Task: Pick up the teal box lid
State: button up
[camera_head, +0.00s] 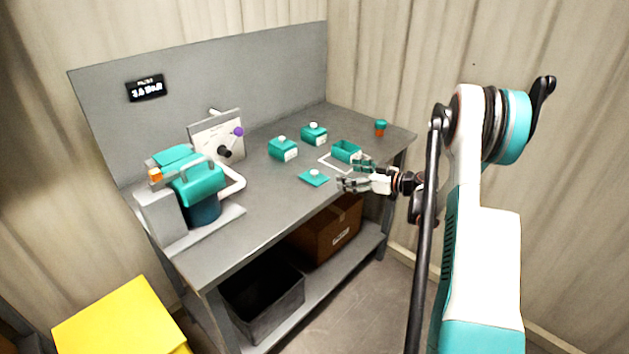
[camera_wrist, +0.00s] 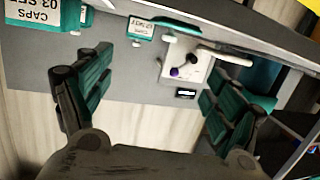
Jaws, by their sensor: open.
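The teal box lid (camera_head: 316,180) lies flat on the grey bench near its front edge, with a small white knob on top. The open teal box (camera_head: 346,153) stands just behind it to the right, with no lid on. My gripper (camera_head: 345,177) is to the right of the lid at the front of the bench, apart from it, open and empty. In the wrist view the spread fingers (camera_wrist: 155,75) have nothing between them.
Two closed teal boxes (camera_head: 283,150) (camera_head: 314,135) stand farther back. A small teal-and-orange jar (camera_head: 380,128) is at the right. A teal machine (camera_head: 190,185) and a white panel (camera_head: 218,138) occupy the left. Clear bench lies left of the lid.

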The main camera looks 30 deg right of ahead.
jog(key=b, duration=0.2)
send_near(314, 171)
jog(key=w, duration=0.1)
jog(key=w+f, duration=0.1)
jog(key=w, duration=0.1)
jog(key=shift+w+a+f, duration=0.1)
jog(key=shift+a+f, duration=0.15)
jog(key=shift+a, duration=0.15)
jog(key=shift+w+a, duration=0.4)
jog(key=shift+w, duration=0.25)
jog(key=b+x, duration=0.1)
jog(key=x, duration=0.1)
jog(key=b+x, duration=0.1)
jog(key=x, duration=0.1)
jog(key=shift+s+a, duration=0.15)
jog(key=shift+a, duration=0.2)
jog(key=shift+w+a, duration=0.15)
jog(key=shift+w, duration=0.35)
jog(key=c, duration=1)
